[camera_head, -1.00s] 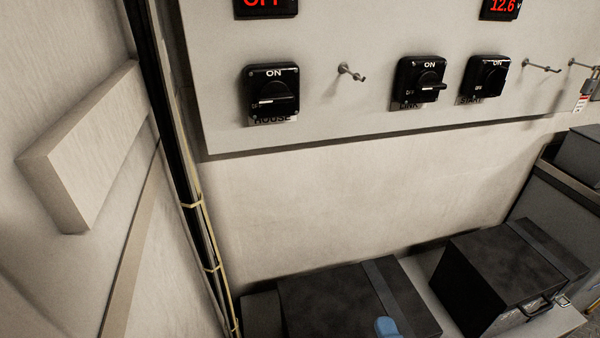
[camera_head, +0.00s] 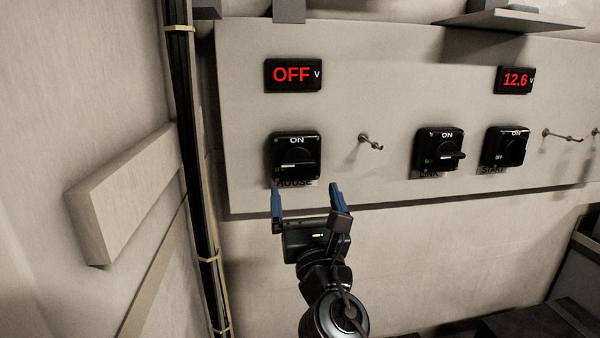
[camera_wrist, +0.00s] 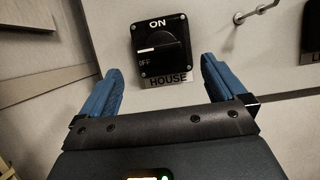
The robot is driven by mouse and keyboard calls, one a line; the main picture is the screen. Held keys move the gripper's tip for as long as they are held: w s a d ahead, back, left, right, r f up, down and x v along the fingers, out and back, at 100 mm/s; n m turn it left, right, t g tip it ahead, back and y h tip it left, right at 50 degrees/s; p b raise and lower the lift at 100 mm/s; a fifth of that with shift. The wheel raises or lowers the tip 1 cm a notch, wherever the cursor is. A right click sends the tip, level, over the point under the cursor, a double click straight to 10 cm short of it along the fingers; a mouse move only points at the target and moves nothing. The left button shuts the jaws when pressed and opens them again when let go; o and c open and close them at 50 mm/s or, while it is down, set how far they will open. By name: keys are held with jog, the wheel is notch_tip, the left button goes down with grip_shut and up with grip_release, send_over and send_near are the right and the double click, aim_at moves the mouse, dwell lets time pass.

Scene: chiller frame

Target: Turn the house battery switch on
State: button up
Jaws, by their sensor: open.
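The house battery switch (camera_head: 295,158) is a black square rotary switch on the pale panel, with ON at its top and OFF at its left. A HOUSE label is under it. Its handle lies roughly level, its white mark toward OFF. It also shows in the wrist view (camera_wrist: 158,46), beyond the fingers. The display above it (camera_head: 293,75) reads OFF in red. My gripper (camera_head: 308,200) is open and empty, its blue fingers apart, just below the switch in the head view. In the wrist view my gripper (camera_wrist: 158,88) has a finger on each side of the label.
Right of the house switch, a bare hook (camera_head: 371,142) sticks out. Farther right are the LINK switch (camera_head: 439,149) and the START switch (camera_head: 505,147), under a display reading 12.6 (camera_head: 515,80). A dark cable run (camera_head: 192,150) and a board (camera_head: 122,195) stand at the left.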

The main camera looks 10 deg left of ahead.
aim_at(298, 166)
jog(key=shift+x, duration=3.95)
jog(key=shift+r, duration=0.1)
jog(key=c, duration=1.1)
